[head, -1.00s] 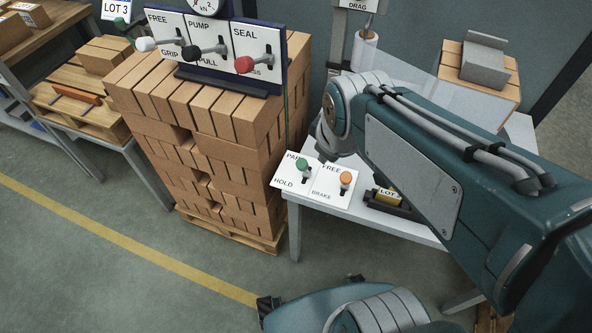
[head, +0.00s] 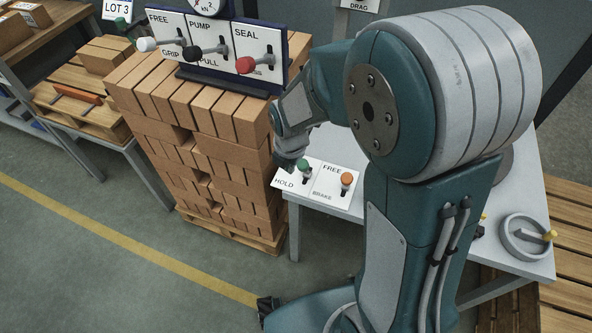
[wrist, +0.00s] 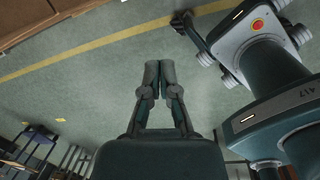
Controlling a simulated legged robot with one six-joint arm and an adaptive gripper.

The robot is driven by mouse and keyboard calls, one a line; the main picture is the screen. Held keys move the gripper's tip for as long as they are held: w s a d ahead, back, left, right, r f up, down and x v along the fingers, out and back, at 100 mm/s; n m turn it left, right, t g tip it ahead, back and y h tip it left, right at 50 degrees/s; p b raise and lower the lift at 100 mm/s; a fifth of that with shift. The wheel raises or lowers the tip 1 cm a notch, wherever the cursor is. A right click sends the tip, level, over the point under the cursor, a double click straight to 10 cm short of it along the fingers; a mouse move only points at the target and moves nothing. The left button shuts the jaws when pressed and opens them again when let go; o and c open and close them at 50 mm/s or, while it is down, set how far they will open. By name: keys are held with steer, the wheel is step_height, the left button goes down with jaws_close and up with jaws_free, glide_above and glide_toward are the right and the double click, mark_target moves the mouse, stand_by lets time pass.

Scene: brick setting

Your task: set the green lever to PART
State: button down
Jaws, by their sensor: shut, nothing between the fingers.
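The green lever (head: 303,165) stands on a white plate (head: 293,185) at the left end of the grey table. HOLD is readable at the plate's front left; the PART label is hidden behind my gripper. I cannot tell which mark the lever is set to. My gripper (head: 287,162) is just left of and behind the green knob, partly blurred into my wrist; I cannot tell whether it touches. In the wrist view my gripper (wrist: 160,66) has its two fingers together and empty, with floor beyond; the lever is not in that view.
An orange lever (head: 346,179) marked FREE and BRAKE stands right beside. A brick stack (head: 215,130) bears a panel with white, black and red levers (head: 245,65) close to my arm. A handwheel (head: 527,238) is at the table's right.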

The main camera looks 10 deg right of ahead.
mark_target(306, 168)
steer(key=shift+f, duration=0.2)
step_height(306, 168, down, 10)
steer(key=w, duration=0.1)
steer(key=w+d+r, duration=0.1)
steer(key=w+d, duration=0.1)
steer(key=shift+w+d+r, duration=0.35)
steer(key=shift+w+r, duration=0.05)
steer(key=shift+a, duration=0.1)
stand_by(0.4)
